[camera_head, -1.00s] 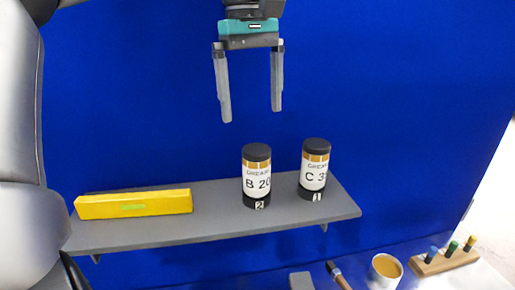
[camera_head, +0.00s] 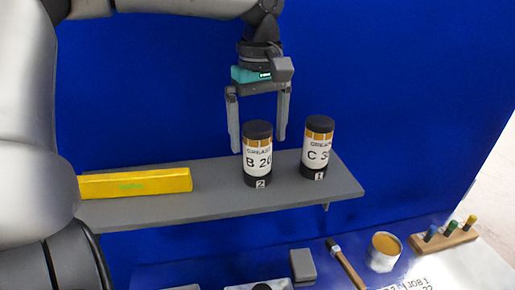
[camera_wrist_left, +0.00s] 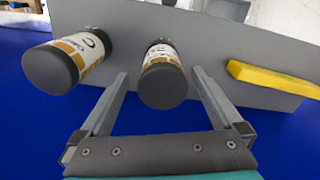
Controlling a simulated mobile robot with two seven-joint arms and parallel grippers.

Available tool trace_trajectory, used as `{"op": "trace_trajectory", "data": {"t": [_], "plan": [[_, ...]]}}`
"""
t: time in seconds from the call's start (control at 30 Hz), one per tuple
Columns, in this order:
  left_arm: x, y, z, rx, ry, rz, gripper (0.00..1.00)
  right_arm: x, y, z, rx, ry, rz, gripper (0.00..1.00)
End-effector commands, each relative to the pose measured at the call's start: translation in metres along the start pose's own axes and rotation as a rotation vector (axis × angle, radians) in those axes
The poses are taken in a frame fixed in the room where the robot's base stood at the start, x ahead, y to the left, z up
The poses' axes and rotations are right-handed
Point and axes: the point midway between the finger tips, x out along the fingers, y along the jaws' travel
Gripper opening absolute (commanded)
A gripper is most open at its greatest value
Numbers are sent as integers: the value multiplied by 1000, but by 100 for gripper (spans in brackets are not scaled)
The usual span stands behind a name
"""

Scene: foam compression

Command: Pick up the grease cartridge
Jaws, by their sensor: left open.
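Two grease cartridges with black caps and white-and-orange labels stand upright on a grey shelf (camera_head: 215,203). The cartridge marked B 20 (camera_head: 258,155) has a tag "2" at its base, and the cartridge marked C (camera_head: 317,148) to its right has a tag "1". My left gripper (camera_head: 258,145) is open and points down, its fingers behind and either side of the top of B in the head view. In the left wrist view, B (camera_wrist_left: 162,75) appears between the open fingers, and C (camera_wrist_left: 65,60) is outside them at the left. Finger contact with B is not visible.
A yellow bar (camera_head: 135,183) lies on the shelf's left part; bare shelf separates it from B. Below are a bench with a brush (camera_head: 345,263), a cup (camera_head: 384,252), a wooden block with coloured pegs (camera_head: 444,238) and a grey block (camera_head: 302,265). A blue wall stands behind.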

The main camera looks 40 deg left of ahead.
Motion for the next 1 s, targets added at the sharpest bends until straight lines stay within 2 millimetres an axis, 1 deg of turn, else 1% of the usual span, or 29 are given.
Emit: {"op": "trace_trajectory", "data": {"t": [0.1,0.23,0.33,0.53,1.0], "plan": [[19,-4,1,0,-6,-5,100,-7,0,-1,1,1,0,97],[34,-4,0,-1,-2,-3,100,-8,0,-2,1,2,0,97],[39,-3,0,-2,-1,0,100,-9,-1,-2,1,2,-1,97],[39,-3,0,-2,0,0,100,-8,-2,-2,2,2,-2,97],[39,-3,0,-2,0,0,47,-8,-4,-2,2,2,-5,97]]}}
